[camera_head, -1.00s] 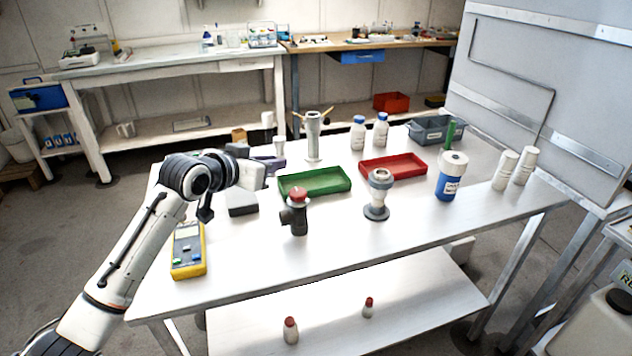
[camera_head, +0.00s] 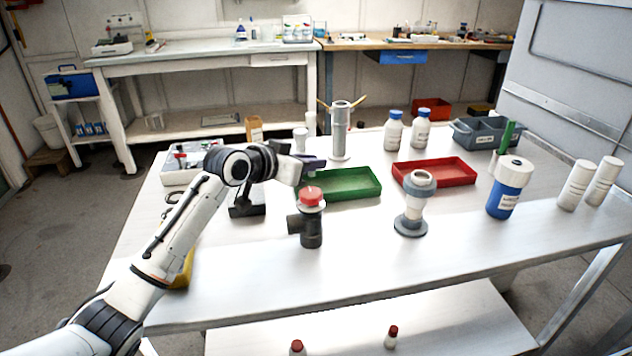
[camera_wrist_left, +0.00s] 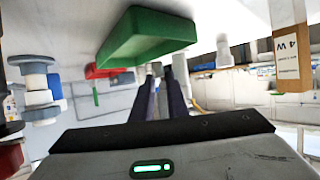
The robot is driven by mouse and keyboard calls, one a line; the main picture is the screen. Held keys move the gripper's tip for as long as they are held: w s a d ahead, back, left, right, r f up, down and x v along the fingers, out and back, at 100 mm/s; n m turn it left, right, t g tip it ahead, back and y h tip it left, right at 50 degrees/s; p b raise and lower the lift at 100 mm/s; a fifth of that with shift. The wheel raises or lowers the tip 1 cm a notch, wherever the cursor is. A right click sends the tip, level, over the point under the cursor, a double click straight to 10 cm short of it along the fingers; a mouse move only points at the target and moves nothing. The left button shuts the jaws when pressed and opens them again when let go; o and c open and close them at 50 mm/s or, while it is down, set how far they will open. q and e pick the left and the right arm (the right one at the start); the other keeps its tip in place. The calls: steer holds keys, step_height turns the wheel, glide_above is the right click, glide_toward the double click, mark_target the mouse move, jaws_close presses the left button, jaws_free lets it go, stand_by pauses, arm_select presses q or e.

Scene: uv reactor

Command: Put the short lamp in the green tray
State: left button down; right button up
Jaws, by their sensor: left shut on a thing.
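The green tray (camera_head: 364,191) lies on the white table, empty where I can see into it. It also shows in the left wrist view (camera_wrist_left: 150,45), upside down. My left gripper (camera_head: 318,162) is above the table by the tray's left rear corner; its fingertips (camera_wrist_left: 166,74) show in the wrist view. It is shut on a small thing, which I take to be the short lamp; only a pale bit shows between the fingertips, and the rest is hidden. My right gripper is out of view.
A dark fitting with a red cap (camera_head: 311,220) stands in front of the tray, and a grey-white fitting (camera_head: 413,205) to its right. A red tray (camera_head: 440,172) lies farther right. A tall grey cylinder (camera_head: 340,131) stands behind. The table's front is clear.

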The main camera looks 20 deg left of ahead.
mark_target(312, 175)
arm_select(q)
step_height(312, 175, down, 4)
steer(key=shift+f, duration=0.2)
steer(key=c, duration=2)
jaws_free()
steer(key=shift+r, duration=0.1)
steer(key=v, duration=1.2)
